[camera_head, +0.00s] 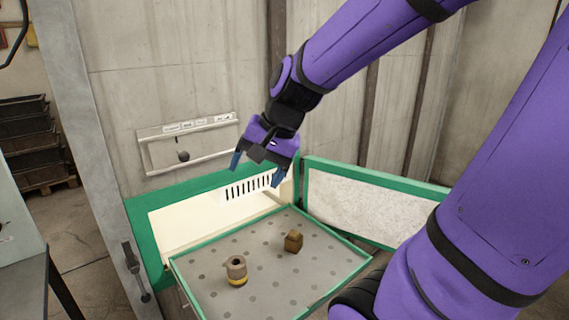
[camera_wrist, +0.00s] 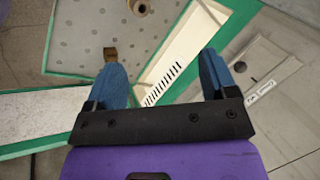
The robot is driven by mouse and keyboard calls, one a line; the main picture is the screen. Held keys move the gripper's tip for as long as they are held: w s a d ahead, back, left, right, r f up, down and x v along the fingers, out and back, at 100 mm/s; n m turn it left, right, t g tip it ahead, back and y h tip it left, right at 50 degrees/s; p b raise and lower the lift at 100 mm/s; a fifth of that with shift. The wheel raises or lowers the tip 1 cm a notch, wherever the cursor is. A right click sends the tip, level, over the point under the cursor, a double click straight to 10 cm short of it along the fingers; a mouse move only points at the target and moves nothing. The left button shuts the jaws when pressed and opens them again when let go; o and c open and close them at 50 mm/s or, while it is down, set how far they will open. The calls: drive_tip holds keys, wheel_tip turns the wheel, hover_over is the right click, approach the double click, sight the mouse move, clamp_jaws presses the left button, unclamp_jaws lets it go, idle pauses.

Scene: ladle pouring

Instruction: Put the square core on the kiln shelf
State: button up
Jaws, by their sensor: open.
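The square core (camera_head: 293,242), a small brown block with a little raised piece on top, stands on the grey perforated shelf (camera_head: 205,273) with a green rim. In the wrist view the square core (camera_wrist: 110,54) shows just past the tip of the left finger, which may cover part of it. My gripper (camera_head: 256,170) is open and empty, above and behind the core, apart from it. Its two blue fingers (camera_wrist: 160,63) are spread wide in the wrist view.
A round brown core with a yellow band (camera_head: 237,271) stands on the shelf, left of the square core. A slotted cream panel (camera_head: 195,219) rises behind the shelf. A green-framed panel (camera_head: 370,205) stands at right.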

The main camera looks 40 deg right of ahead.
drive_tip(key=s+a+r+n+h, duration=0.1)
drive_tip(key=s+r+n, duration=0.1)
drive_tip(key=s+n, duration=0.2)
drive_tip(key=s+a+r+n+t+h, duration=0.1)
drive_tip(key=s+r+n+h, duration=0.1)
drive_tip(key=s, duration=0.4)
drive_tip(key=r+n, duration=0.1)
drive_tip(key=n, duration=0.1)
drive_tip(key=shift+s+n, duration=0.15)
drive_tip(key=shift+n, duration=0.25)
drive_tip(key=shift+a, duration=0.1)
